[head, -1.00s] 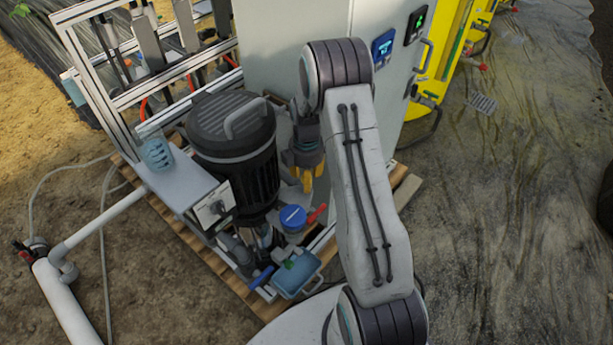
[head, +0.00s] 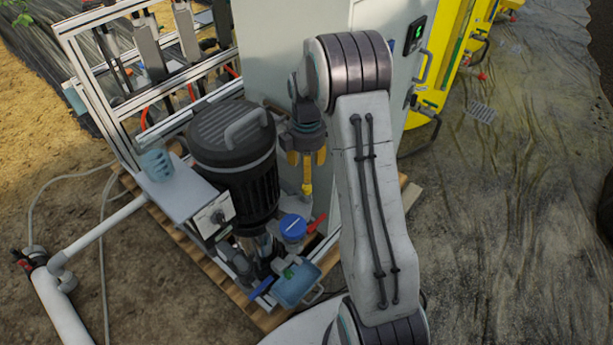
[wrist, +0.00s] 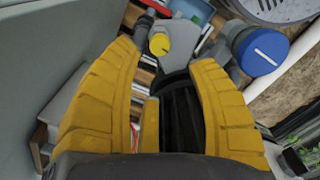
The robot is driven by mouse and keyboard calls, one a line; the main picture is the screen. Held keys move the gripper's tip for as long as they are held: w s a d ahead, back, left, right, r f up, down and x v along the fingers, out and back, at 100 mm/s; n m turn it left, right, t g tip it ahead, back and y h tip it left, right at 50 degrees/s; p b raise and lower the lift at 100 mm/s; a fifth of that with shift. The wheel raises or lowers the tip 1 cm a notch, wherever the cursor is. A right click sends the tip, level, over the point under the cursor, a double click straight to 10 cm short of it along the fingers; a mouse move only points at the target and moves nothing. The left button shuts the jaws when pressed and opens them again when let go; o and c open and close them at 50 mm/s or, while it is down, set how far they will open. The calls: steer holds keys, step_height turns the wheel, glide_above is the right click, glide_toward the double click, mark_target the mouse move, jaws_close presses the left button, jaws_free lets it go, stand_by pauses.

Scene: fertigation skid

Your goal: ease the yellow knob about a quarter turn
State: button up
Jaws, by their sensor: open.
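The yellow knob (wrist: 159,43) has a pale mark line on its face and shows near the top middle of the wrist view. It lies beyond my gripper (wrist: 163,57), between the directions of its two big yellow fingers. No contact shows, and the distance is hard to judge. In the head view, my gripper (head: 307,160) hangs fingers down, to the right of the black pump and above the blue cap. Its fingers are spread and hold nothing. I cannot make out the knob in the head view.
A blue cap (head: 293,227) and a red lever (head: 318,222) sit below my gripper. The black pump (head: 233,150) stands close left, and a grey cabinet (head: 290,50) stands behind. A blue tray-like box (head: 298,284) is at the front. Wet ground lies free to the right.

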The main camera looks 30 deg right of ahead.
steer(key=shift+r, duration=1.7)
steer(key=shift+s, duration=0.1)
